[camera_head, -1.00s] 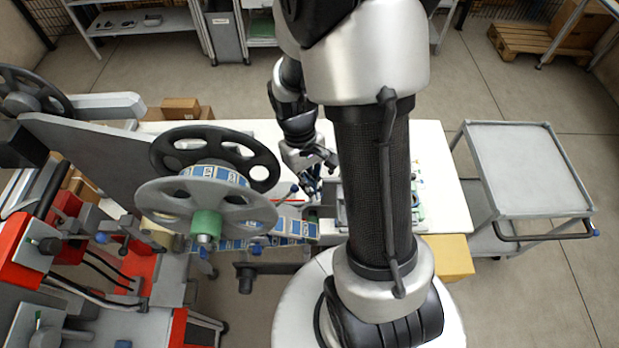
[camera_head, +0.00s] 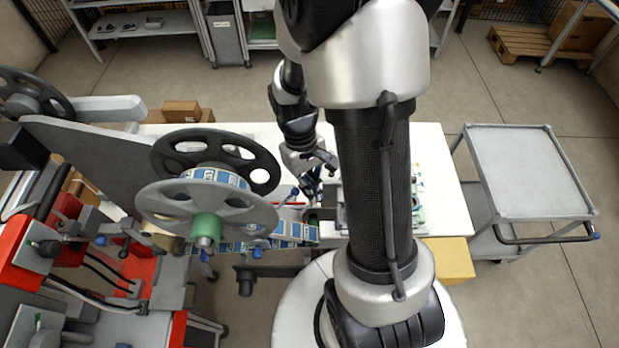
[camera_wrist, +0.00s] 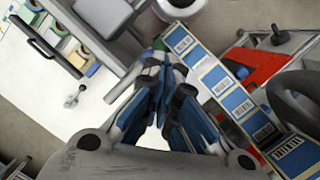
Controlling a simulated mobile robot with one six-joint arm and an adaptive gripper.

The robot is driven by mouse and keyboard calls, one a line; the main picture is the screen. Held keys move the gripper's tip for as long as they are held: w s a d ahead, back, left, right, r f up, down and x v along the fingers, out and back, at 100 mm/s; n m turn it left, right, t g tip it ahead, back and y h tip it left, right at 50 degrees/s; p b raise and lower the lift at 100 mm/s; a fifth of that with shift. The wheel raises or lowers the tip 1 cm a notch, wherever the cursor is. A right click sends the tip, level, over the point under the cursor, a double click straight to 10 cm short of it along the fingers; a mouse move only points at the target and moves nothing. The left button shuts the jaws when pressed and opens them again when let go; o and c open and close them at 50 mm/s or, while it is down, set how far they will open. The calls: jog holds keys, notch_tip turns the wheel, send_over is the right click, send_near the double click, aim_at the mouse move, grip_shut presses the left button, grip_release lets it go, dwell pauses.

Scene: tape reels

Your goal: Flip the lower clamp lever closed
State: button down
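My gripper (camera_head: 314,196) is at the right end of the blue-and-white label tape. In the wrist view its two blue-and-black fingers (camera_wrist: 170,66) meet at the tips, with a gap between them further back. I see nothing clearly held between them. A small lever with a blue knob (camera_head: 295,192) stands just left of the gripper. I cannot tell whether this is the lower clamp lever, or whether the gripper touches it. A grey and green part (camera_wrist: 159,45) lies right by the fingertips in the wrist view, partly hidden.
The tape (camera_head: 292,231) runs from the grey reel (camera_head: 165,206) toward the gripper and passes close to the fingers in the wrist view (camera_wrist: 222,82). A black reel (camera_head: 262,178) stands behind. A white table (camera_head: 445,190) and a grey cart (camera_head: 530,170) are to the right.

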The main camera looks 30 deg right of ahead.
jog(key=shift+d+f, duration=0.1)
jog(key=shift+w+d+f, duration=0.15)
jog(key=shift+w+d, duration=0.05)
jog(key=shift+w, duration=0.45)
jog(key=shift+w, duration=0.1)
jog(key=w+r+p, duration=0.1)
jog(key=w+r, duration=0.4)
jog(key=r, duration=0.5)
jog(key=shift+w+r, duration=0.3)
jog(key=shift+w, duration=0.05)
